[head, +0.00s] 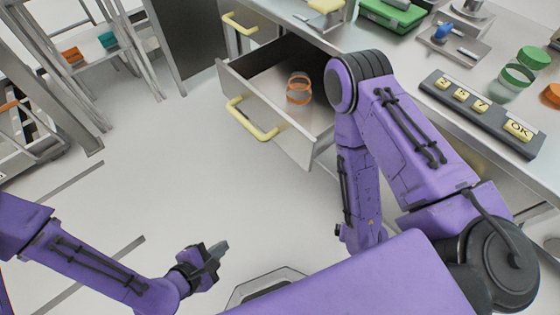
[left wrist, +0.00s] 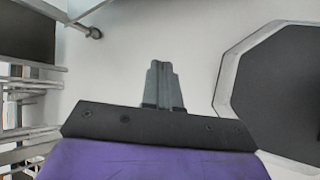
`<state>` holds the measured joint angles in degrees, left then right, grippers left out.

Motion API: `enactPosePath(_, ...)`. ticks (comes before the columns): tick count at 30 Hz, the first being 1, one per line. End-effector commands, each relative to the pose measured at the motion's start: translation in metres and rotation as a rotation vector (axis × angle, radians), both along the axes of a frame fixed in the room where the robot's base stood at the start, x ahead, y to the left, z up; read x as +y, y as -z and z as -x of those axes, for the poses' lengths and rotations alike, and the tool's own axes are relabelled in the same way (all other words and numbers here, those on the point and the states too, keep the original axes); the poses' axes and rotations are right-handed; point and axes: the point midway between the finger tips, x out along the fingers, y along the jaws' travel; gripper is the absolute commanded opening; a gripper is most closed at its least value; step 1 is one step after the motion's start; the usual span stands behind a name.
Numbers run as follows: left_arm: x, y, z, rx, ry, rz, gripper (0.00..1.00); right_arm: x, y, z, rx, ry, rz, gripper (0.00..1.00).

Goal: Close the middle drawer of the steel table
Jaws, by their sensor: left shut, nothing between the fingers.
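The middle drawer (head: 262,134) of the steel table (head: 398,50) is pulled out, its front facing lower left with a yellow handle (head: 252,120). An orange-rimmed clear jar (head: 299,88) stands inside it. My left gripper (head: 218,250) is at the lower left over the floor, apart from the drawer. In the left wrist view its fingers (left wrist: 161,85) are together and empty. My right arm bends down in front of the table, close to the drawer's right side; its gripper is hidden or out of view, so I cannot tell its state.
Another yellow handle (head: 240,22) is on a drawer beyond. On the tabletop are a green case (head: 392,14), a button panel (head: 478,112), a green-lidded jar (head: 516,76) and a small tray (head: 455,46). Shelving (head: 95,45) stands at the far left. The floor before the drawer is clear.

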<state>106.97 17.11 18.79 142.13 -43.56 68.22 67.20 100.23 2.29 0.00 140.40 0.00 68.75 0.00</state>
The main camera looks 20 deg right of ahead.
Motion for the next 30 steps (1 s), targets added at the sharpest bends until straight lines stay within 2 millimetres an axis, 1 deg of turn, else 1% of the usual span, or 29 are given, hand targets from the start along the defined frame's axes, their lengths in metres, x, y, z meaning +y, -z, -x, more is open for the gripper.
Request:
enactPosePath(1,-0.029,-0.018,-0.011,0.028,-0.044,0.204,0.0,0.0,0.016,0.0,0.0,0.0,0.0,0.92)
enactPosePath(2,-0.045,-0.035,-0.016,0.055,-0.061,0.329,0.0,0.0,0.02,0.0,0.0,0.0,0.0,0.92)
enactPosePath(3,-0.062,-0.059,-0.019,0.098,-0.069,0.479,0.0,0.0,0.024,0.0,0.0,0.0,0.0,0.92)
enactPosePath(6,-0.088,-0.108,-0.021,0.201,-0.049,0.755,0.0,0.0,0.031,0.0,-0.001,0.0,0.001,0.92)
enactPosePath(9,-0.099,-0.139,-0.018,0.275,-0.013,0.901,0.0,0.0,0.034,-0.001,-0.001,0.0,0.0,0.92)
enactPosePath(10,-0.101,-0.144,-0.018,0.289,-0.005,0.925,0.0,0.0,0.035,-0.001,-0.001,0.0,0.0,0.92)
enactPosePath(12,-0.106,-0.151,-0.018,0.308,0.007,0.954,0.0,0.0,0.035,-0.001,-0.001,0.0,0.0,0.92)
enactPosePath(14,-0.112,-0.152,-0.019,0.313,0.009,0.958,0.0,0.0,0.035,-0.001,-0.001,0.0,0.0,0.92)
enactPosePath(16,-0.122,-0.152,-0.022,0.315,0.009,0.957,0.0,0.0,0.035,-0.001,-0.001,0.0,0.0,0.92)
enactPosePath(27,-0.197,-0.152,-0.049,0.312,0.007,0.954,0.0,0.0,0.029,-0.001,-0.001,0.0,0.0,0.92)
enactPosePath(30,-0.214,-0.152,-0.055,0.312,0.006,0.954,0.0,0.0,0.028,-0.001,-0.001,0.0,0.0,0.92)
